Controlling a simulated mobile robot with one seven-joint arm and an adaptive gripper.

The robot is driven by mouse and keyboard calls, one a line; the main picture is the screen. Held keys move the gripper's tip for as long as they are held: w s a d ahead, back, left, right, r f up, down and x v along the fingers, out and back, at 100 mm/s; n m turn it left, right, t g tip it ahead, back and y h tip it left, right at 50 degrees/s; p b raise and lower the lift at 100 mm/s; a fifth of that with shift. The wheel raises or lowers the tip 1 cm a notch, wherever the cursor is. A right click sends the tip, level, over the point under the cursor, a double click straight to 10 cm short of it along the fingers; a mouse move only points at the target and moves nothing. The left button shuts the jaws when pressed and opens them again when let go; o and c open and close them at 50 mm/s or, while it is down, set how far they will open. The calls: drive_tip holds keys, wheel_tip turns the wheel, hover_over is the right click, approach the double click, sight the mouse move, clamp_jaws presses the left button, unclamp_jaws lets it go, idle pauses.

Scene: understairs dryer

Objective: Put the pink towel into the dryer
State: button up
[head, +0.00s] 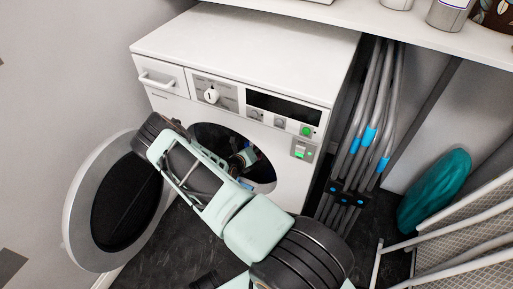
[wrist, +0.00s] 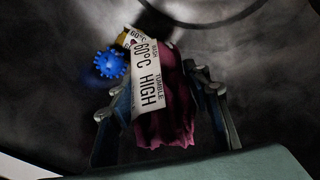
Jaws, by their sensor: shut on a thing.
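The dark pink towel (wrist: 170,115) is between the two fingers of my gripper (wrist: 155,95) in the wrist view, with a white printed label across it reading 60°C, TUMBLE and HIGH. My gripper is shut on the towel. The white dryer (head: 240,50) stands in the head view with its round door (head: 78,205) swung open to the left. My arm crosses in front of the round opening (head: 262,175). Small light and blue bits show in the opening, but the towel cannot be made out there.
A blue spiky ball (wrist: 108,63) lies near the towel against a dark, mottled surface. Grey folded poles (head: 368,125) stand right of the dryer. A teal object (head: 434,190) and a folded rack (head: 465,225) are further right. A white shelf (head: 420,25) hangs above.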

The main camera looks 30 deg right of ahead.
drive_tip(key=shift+f+b, duration=1.25)
drive_tip(key=shift+f, duration=0.6)
drive_tip(key=o, duration=1.3)
drive_tip(key=shift+c, duration=0.2)
drive_tip(key=shift+a, duration=0.1)
drive_tip(key=v, duration=1.2)
